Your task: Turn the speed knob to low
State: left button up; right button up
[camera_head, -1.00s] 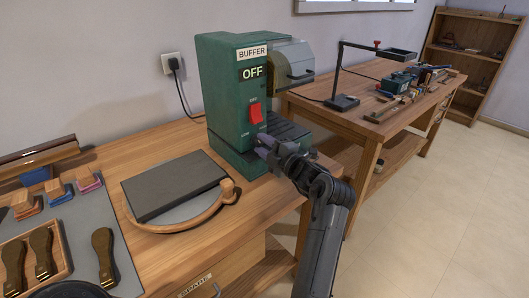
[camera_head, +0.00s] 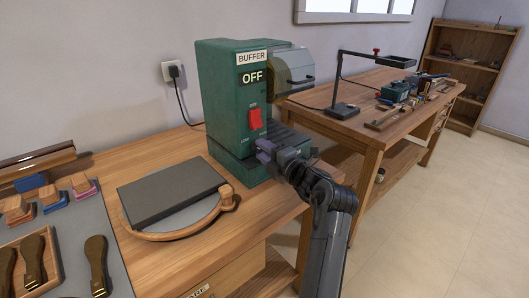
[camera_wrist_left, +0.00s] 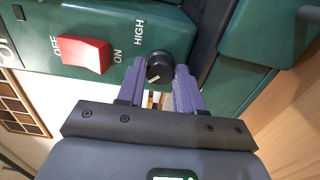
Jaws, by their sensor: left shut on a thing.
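The green buffer machine (camera_head: 228,118) stands on the wooden bench, with an "OFF" sign and a red switch (camera_head: 255,119) on its front. The speed knob (camera_wrist_left: 160,66) is small, round and black, with a light pointer mark towards its lower left in the left wrist view. "HIGH" is printed just left of it there. My left gripper (camera_wrist_left: 160,74) is shut on the knob, one purple finger on each side. In the head view my left gripper (camera_head: 265,151) is at the buffer's lower front and hides the knob. My right gripper is not in view.
Brushes and tools lie on a grey mat (camera_head: 108,225) at the left. A second bench (camera_head: 350,128) with a lamp stands behind at the right. Open floor lies at the right.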

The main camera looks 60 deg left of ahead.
pick_arm(q)
jog(key=o, duration=1)
jog(key=shift+o, duration=0.2)
jog(key=shift+d, duration=0.1)
